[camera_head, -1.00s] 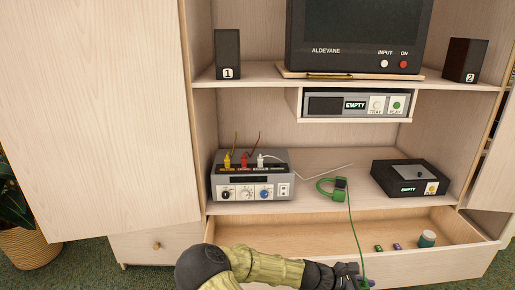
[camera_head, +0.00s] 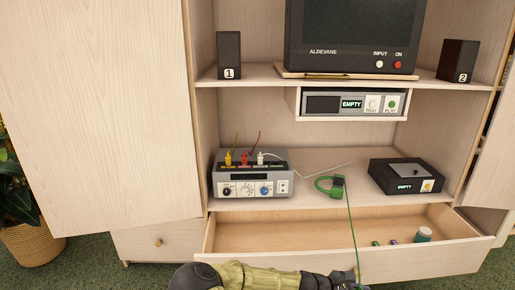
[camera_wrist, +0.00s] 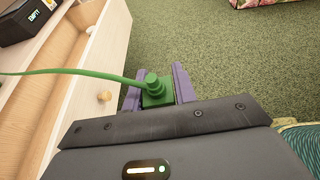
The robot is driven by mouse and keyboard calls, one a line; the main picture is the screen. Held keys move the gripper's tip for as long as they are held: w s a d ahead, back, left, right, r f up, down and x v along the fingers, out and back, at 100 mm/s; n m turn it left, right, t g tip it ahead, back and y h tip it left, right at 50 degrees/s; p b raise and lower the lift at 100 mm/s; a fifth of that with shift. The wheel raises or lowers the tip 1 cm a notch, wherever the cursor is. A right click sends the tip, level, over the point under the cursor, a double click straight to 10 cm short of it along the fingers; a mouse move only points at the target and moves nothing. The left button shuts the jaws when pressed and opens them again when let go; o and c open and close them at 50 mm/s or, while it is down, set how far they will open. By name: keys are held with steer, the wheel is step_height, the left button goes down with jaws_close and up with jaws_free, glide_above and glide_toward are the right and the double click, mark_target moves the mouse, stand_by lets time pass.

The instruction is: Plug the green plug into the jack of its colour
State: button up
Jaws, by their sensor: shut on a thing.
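The green plug (camera_wrist: 157,92) sits between the two purple fingers of my gripper (camera_wrist: 158,95), which is shut on it in the wrist view. Its green cord (camera_wrist: 75,72) runs off to the left. In the head view my gripper (camera_head: 348,284) is at the bottom edge, in front of the open drawer, and the plug is hard to make out there. The grey box (camera_head: 250,188) holds yellow (camera_head: 228,159), red (camera_head: 244,158) and white (camera_head: 260,159) plugs. I cannot make out a green jack.
The open drawer (camera_head: 290,237) holds small green and purple pieces and a teal-lidded jar (camera_head: 424,235). A black box (camera_head: 406,177) marked EMPTY stands right on the shelf. A cabinet door (camera_head: 95,120) stands open at left. A grey player (camera_head: 352,103) hangs above.

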steer(key=w+a+f+n+t+y+b, duration=0.1)
steer(key=w+a+f+n+t, duration=0.15)
steer(key=f, duration=0.35)
steer(key=w+a+f+n+t+y+b, duration=0.1)
steer(key=w+a+f+n+t+b, duration=0.1)
steer(key=f+n+t, duration=0.3)
steer(key=w+a+f+n+t+y+b, duration=0.45)
steer(key=a+f+n+y, duration=0.25)
steer(key=a+n+y, duration=0.35)
steer(key=s+r+p, duration=0.2)
steer(key=r+p, duration=0.9)
steer(key=p, duration=0.1)
steer(key=s+r+p, duration=0.3)
steer(key=r+p, duration=0.9)
steer(key=p, duration=0.1)
steer(key=s+r+m+y+p, duration=0.1)
steer(key=s+r+p, duration=0.1)
steer(key=r+p, duration=0.9)
steer(key=shift+s+a+r+p, duration=0.2)
steer(key=shift+s+p, duration=0.2)
steer(key=shift+p, duration=0.7)
steer(key=shift+f, duration=0.1)
